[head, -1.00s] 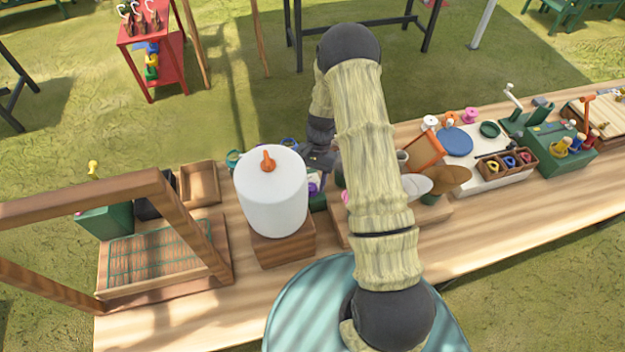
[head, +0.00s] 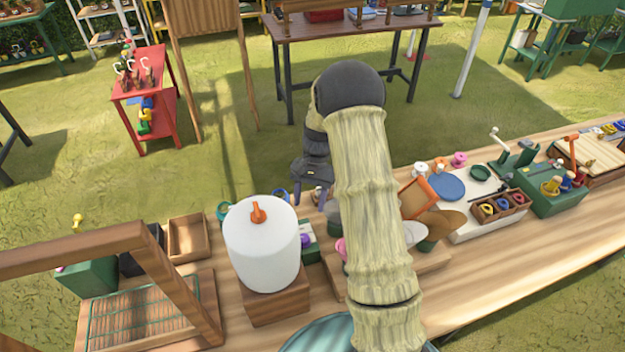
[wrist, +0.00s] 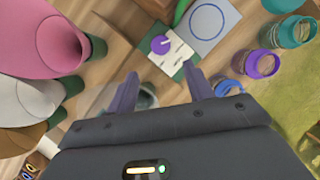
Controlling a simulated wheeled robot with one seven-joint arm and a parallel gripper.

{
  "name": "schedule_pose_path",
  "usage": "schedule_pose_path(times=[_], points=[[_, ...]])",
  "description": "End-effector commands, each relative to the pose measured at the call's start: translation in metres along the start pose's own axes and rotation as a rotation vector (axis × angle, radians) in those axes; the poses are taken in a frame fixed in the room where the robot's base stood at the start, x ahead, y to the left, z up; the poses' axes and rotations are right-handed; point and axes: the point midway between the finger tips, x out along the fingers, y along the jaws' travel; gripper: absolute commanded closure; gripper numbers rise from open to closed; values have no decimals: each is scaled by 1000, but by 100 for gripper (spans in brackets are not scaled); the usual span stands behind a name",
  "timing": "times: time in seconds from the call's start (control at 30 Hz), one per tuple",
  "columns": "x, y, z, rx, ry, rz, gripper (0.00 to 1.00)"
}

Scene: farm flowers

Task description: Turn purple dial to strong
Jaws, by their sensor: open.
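The purple dial (wrist: 161,44) sits on a white plate (wrist: 176,57) with green edges, ahead of my fingers in the wrist view. The dial looks round, and I cannot read its setting or any label. In the head view the purple dial (head: 305,240) shows just right of the white cylinder, which partly hides its green box (head: 311,254). My gripper (wrist: 162,80) is open and empty, its two purple-grey fingers apart and short of the dial. In the head view my gripper (head: 309,198) hangs above and beyond the dial, not touching it.
The white cylinder (head: 262,250) with an orange knob stands on a wooden block left of the dial. Purple and teal jars (wrist: 262,64) stand to the right in the wrist view. Pink, white and brown rounded covers (wrist: 45,40) crowd the left. A blue ring on a pale card (wrist: 207,22) lies beyond.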

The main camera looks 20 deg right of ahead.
Motion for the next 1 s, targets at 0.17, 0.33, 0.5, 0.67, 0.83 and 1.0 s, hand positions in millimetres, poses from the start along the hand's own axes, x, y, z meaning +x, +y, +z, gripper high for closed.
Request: schedule_pose_path(times=[0.17, 0.33, 0.5, 0.67, 0.83, 1.0], points=[[-35, -1, -1, -1, 4, -1, 48], [-60, -1, -1, -1, 2, -1, 48], [-68, 0, -1, 0, 0, 0, 48], [-69, 0, -1, 2, -1, 0, 48], [-69, 1, -1, 2, -1, 0, 48], [-68, 1, -1, 2, -1, 0, 48]])
